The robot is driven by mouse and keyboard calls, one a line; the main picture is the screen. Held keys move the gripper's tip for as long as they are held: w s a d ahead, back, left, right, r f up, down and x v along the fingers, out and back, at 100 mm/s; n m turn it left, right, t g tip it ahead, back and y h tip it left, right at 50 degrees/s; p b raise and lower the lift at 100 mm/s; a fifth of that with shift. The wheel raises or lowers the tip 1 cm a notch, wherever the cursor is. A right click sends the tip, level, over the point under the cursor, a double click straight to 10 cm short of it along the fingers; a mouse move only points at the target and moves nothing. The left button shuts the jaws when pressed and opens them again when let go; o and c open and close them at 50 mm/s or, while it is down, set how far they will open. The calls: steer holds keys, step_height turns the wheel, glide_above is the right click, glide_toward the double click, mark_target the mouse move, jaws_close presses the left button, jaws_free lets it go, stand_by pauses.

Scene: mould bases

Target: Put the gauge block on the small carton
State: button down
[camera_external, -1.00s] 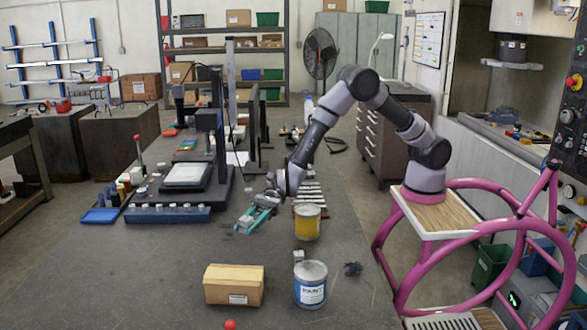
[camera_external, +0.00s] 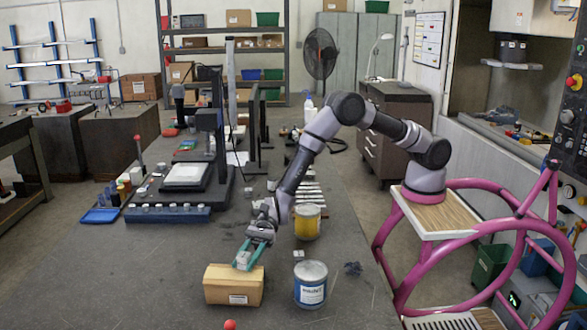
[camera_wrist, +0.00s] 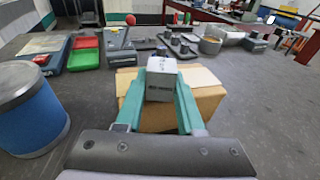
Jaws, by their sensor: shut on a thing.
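The gauge block (camera_external: 244,258), a small pale grey block with dark print, is held between my gripper's teal fingers. The wrist view shows the gauge block (camera_wrist: 162,68) upright between the fingertips. My gripper (camera_external: 246,262) is shut on it and points down at the top of the small carton (camera_external: 233,292). The small carton is a tan cardboard box on the dark table. In the wrist view the carton (camera_wrist: 207,100) lies just beneath and behind the block, partly hidden by the fingers. I cannot tell whether the block touches the carton.
A paint tin (camera_external: 310,285) stands right of the carton, with a yellow tin (camera_external: 307,222) behind it. A small pale cube (camera_external: 298,254) sits between them. A red ball (camera_external: 230,324) is at the front. The table left of the carton is clear.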

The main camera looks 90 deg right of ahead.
steer(key=shift+f, duration=0.15)
steer(key=c, duration=0.5)
jaws_free()
steer(key=shift+d, duration=0.15)
steer(key=d+r, duration=0.1)
steer(key=r, duration=0.1)
steer(key=s+d+r, duration=0.1)
steer(key=d+r, duration=0.1)
steer(key=r, duration=0.1)
steer(key=s+d+r, duration=0.1)
steer(key=r, duration=0.2)
steer(key=shift+d+r, duration=0.1)
steer(key=shift+d, duration=0.1)
